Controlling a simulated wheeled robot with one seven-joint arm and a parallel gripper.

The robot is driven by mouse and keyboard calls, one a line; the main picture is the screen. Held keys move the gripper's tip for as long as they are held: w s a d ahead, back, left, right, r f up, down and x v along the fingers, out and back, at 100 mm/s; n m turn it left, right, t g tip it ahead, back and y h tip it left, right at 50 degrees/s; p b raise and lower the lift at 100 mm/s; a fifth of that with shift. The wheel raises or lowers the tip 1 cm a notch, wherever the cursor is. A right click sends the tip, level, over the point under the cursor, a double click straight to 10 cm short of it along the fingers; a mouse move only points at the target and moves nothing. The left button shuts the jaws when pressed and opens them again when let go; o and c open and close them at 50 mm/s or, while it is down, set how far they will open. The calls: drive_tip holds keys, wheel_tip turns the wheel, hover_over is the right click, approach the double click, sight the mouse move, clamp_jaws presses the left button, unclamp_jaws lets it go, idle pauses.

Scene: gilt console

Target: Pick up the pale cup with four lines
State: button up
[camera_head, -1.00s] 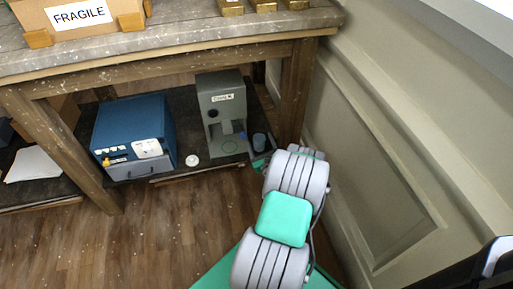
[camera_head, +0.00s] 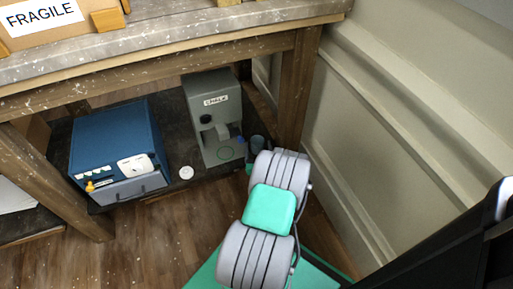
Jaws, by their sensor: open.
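I cannot make out a pale cup with four lines. A small white round thing (camera_head: 186,172) lies on the lower shelf between the blue box and the grey machine; it is too small to tell what it is. A dark grey cup-like thing (camera_head: 256,143) stands at the right of the grey machine, partly behind my arm. My arm's grey and teal links reach up toward the lower shelf's right end. My gripper does not show; the arm's links may be hiding it.
The lower shelf (camera_head: 168,188) holds a blue box-like device (camera_head: 115,145) and a grey machine (camera_head: 212,110) with a label. The tabletop (camera_head: 190,45) overhangs them. A wooden leg (camera_head: 297,85) and a panelled wall (camera_head: 370,130) are close on the right. A FRAGILE box (camera_head: 42,18) sits on top.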

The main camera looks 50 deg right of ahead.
sight(257, 138)
drive_tip(key=shift+w+d+f+b, duration=0.1)
drive_tip(key=shift+w+d+b, duration=0.4)
drive_tip(key=shift+b, duration=0.1)
drive_tip(key=shift+r+b+x, duration=0.1)
drive_tip(key=shift+b+x, duration=0.3)
drive_tip(key=shift+x, duration=0.55)
drive_tip(key=shift+r+b+x, duration=0.15)
drive_tip(key=shift+b+x, duration=0.25)
drive_tip(key=shift+x, duration=0.55)
drive_tip(key=shift+c, duration=0.6)
drive_tip(key=c, duration=1.4)
